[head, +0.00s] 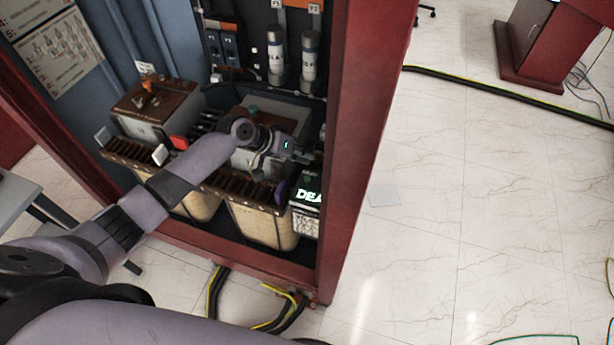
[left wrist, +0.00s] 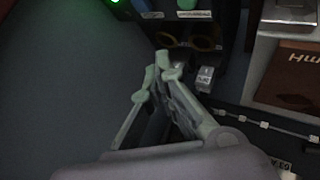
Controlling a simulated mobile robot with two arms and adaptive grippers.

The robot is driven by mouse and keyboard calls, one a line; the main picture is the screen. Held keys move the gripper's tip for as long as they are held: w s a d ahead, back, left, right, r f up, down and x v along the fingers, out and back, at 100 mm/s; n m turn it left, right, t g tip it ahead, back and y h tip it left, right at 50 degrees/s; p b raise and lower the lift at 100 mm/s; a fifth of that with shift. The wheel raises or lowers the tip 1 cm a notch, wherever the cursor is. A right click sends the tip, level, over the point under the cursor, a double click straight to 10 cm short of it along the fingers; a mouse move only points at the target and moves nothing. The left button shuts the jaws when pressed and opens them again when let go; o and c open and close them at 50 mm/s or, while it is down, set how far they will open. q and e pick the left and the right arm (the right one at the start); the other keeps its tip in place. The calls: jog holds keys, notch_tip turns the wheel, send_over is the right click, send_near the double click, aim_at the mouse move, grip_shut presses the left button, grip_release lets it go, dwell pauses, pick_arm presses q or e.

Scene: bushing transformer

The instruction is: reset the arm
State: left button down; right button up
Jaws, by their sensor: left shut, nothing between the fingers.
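My left arm (head: 165,190) reaches from the lower left of the head view into the open red cabinet. My left gripper (head: 306,152) is inside it, over the right-hand transformer unit and near the right wall. The gripper is small and partly lost among dark parts there. In the left wrist view the fingers (left wrist: 165,66) come together at their tips, shut and empty. They point toward dark parts with two yellowish rings (left wrist: 190,42). My right gripper is in neither view.
The red cabinet frame (head: 364,130) stands close to the right of my left gripper. A unit with an orange-brown top (head: 150,100) is at the left. Two grey cylinders (head: 309,62) stand behind. Cables (head: 285,312) lie at the cabinet's foot. The tiled floor (head: 440,220) at right is mostly clear.

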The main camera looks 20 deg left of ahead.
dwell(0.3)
pick_arm(q)
jog(key=s+d+f+m+g+y, duration=0.1)
jog(key=s+d+f+m, duration=0.15)
jog(key=s, duration=0.65)
jog(key=s+d+f+m+g+y, duration=0.15)
jog(key=s+d, duration=0.25)
jog(key=s, duration=0.5)
jog(key=s+a+r+n+y, duration=0.2)
jog(key=s+a, duration=0.2)
jog(key=s, duration=0.3)
jog(key=s+a+r+n+y, duration=0.1)
jog(key=s+a+r+y, duration=0.1)
jog(key=s+a, duration=0.45)
jog(key=s+d+f+g+b, duration=0.1)
jog(key=s+f, duration=0.1)
jog(key=f, duration=1.3)
jog(key=s+f, duration=0.2)
jog(key=f, duration=1.2)
jog(key=s+a+f+g+b, duration=0.1)
jog(key=s+a+f, duration=0.1)
jog(key=s+f, duration=1.3)
jog(key=shift+s+a+f, duration=0.35)
jog(key=shift+s+f, duration=0.05)
jog(key=shift+s, duration=0.05)
